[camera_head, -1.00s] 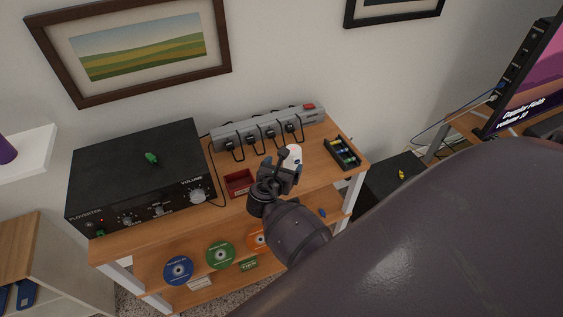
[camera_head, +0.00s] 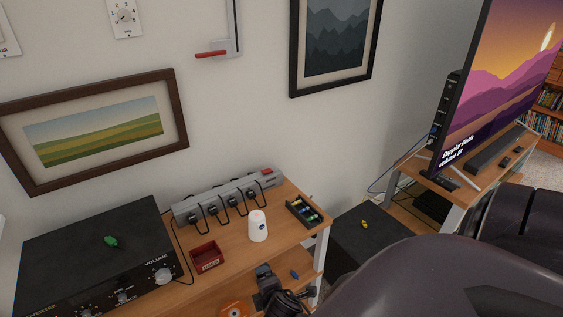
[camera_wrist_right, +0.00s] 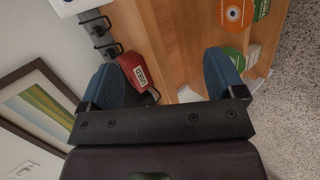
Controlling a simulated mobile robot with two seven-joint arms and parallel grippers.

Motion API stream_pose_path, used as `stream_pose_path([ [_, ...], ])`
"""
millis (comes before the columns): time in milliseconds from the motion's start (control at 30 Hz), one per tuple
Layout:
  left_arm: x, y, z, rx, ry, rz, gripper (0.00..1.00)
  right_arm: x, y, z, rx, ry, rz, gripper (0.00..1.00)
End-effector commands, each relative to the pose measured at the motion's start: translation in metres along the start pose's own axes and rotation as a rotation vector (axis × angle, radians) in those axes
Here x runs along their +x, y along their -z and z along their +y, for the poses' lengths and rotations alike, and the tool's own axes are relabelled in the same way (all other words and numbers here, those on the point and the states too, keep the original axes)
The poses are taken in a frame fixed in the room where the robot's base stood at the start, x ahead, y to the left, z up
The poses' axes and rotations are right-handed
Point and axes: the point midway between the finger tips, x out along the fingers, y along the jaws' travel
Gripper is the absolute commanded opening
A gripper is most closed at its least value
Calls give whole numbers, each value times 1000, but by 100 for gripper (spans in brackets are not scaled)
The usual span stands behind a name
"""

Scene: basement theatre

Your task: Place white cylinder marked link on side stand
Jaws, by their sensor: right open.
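The white cylinder (camera_head: 258,227) stands upright on the top of a wooden shelf unit (camera_head: 232,250), with a small dark mark on its side. My right gripper (camera_head: 265,272) is below and in front of it in the head view, near the unit's front edge and apart from the cylinder. In the right wrist view my right gripper (camera_wrist_right: 163,80) is open, its two blue fingertips wide apart with nothing between them. No stand is labelled as the side stand. My left gripper is not in view.
A red labelled tray (camera_head: 206,257), a grey power strip (camera_head: 228,195) with plugs, a battery tray (camera_head: 305,213) and a black amplifier (camera_head: 90,255) crowd the top. A black box (camera_head: 365,238) with a small yellow item stands to the right. The TV stand (camera_head: 440,180) is farther right.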

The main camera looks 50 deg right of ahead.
Motion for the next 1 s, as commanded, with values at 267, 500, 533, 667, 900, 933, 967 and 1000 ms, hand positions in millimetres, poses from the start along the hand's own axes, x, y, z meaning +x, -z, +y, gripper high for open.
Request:
stream_pose_path([
  [267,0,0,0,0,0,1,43,-69,-3,-40,829,112,249,88],
  [500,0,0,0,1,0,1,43,-102,-3,-46,1211,188,333,88],
  [533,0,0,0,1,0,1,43,-103,-3,-46,1228,191,336,88],
  [667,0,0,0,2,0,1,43,-104,-3,-46,1252,196,341,88],
  [900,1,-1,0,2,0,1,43,-103,-3,-47,1248,194,341,88],
  [933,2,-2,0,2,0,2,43,-102,-2,-47,1247,193,343,88],
  [967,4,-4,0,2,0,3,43,-100,-2,-48,1247,191,345,88],
  [1000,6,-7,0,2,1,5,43,-98,-1,-49,1247,189,348,88],
])
